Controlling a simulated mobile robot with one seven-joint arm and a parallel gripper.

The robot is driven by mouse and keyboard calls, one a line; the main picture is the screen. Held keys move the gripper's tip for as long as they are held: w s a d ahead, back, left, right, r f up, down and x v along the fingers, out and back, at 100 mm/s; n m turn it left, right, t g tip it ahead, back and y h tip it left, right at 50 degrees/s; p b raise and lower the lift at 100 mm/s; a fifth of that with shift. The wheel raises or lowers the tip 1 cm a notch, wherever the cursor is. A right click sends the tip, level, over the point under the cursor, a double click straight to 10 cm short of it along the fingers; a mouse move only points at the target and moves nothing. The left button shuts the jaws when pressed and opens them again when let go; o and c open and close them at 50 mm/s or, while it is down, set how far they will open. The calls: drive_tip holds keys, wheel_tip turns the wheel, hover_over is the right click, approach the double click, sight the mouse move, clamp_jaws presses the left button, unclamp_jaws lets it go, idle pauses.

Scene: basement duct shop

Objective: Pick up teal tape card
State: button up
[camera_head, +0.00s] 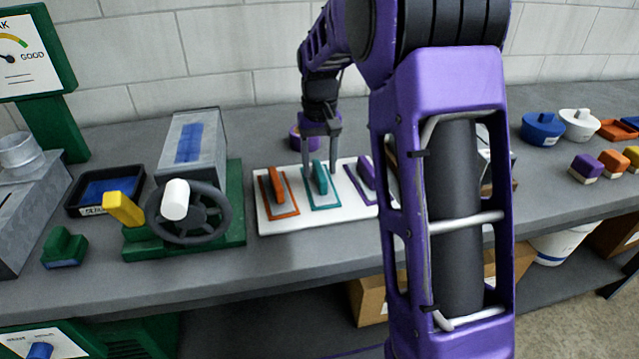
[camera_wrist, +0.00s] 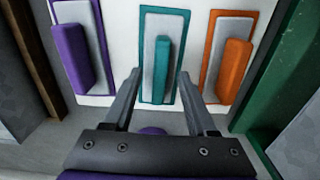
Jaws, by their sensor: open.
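The teal tape card (camera_head: 320,179) lies inside a teal outline on a white board (camera_head: 268,223), between an orange card (camera_head: 276,190) and a purple card (camera_head: 363,177). My gripper (camera_head: 322,165) is open above the board, close to the teal card. In the wrist view the teal card (camera_wrist: 162,69) stands out from its pale backing, just ahead of the two fingertips of my gripper (camera_wrist: 159,78), between their lines. I see no contact with it. The purple card (camera_wrist: 72,58) is at the left and the orange card (camera_wrist: 233,70) at the right there.
A green machine with a dark handwheel (camera_head: 202,235) and a yellow lever stands left of the board. My arm hides the board's right side. Colored pots (camera_head: 542,128) and small blocks (camera_head: 586,166) sit at the far right. The bench front (camera_head: 300,250) is clear.

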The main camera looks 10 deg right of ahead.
wheel_tip(320, 180, down, 2)
drive_tip(key=shift+f, duration=0.1)
clamp_jaws()
idle(0.4)
